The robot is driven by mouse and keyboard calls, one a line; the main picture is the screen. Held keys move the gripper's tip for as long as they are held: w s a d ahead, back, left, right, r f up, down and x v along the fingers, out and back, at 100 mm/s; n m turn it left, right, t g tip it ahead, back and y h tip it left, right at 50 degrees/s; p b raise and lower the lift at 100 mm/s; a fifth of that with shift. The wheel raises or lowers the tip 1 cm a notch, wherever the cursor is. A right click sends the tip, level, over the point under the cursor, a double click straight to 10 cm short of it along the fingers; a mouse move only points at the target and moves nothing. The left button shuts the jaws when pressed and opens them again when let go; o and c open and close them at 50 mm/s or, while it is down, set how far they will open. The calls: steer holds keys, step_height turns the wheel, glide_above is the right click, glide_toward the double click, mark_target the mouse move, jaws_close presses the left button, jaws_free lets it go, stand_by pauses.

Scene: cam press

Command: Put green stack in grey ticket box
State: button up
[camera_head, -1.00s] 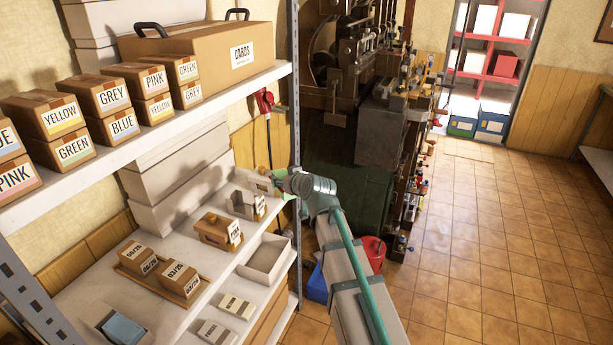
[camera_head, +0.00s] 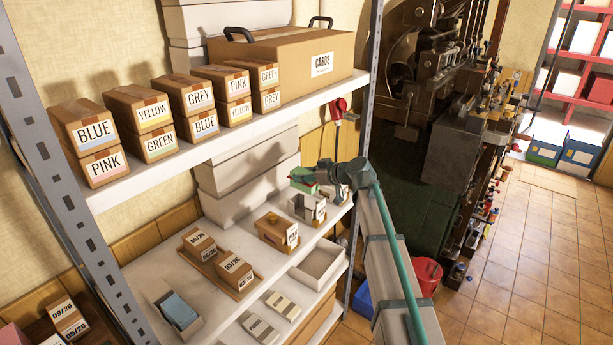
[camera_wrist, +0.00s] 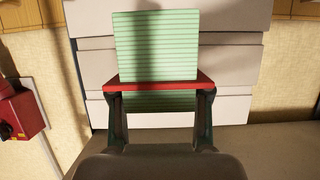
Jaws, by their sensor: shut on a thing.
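The green stack (camera_wrist: 156,50) is a squared block of thin green sheets with a red strip or plate (camera_wrist: 160,82) across it. In the wrist view my gripper (camera_wrist: 160,98) is shut on it, a finger at each side below the red strip. The stack also shows in the head view (camera_head: 302,179), small, at the tip of my gripper (camera_head: 316,180), above the back right of the lower shelf.
An upper shelf (camera_head: 240,127) carries labelled cardboard boxes above the lower shelf. A wooden block with a card (camera_head: 272,232), dated blocks (camera_head: 235,268) and small pale stacks (camera_head: 283,305) stand on the lower shelf. A metal post (camera_head: 366,130) rises near my arm.

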mark_target(305, 186)
steer(key=shift+f+b, duration=0.15)
steer(key=shift+b, duration=0.55)
steer(key=shift+f+b, duration=0.15)
steer(key=shift+b, duration=0.15)
step_height(305, 186, down, 4)
steer(key=b, duration=0.4)
steer(key=shift+f, duration=0.1)
steer(key=shift+f+b, duration=1.85)
steer(key=shift+b, duration=0.75)
stand_by(0.8)
steer(key=o, duration=1.4)
steer(key=shift+d, duration=0.1)
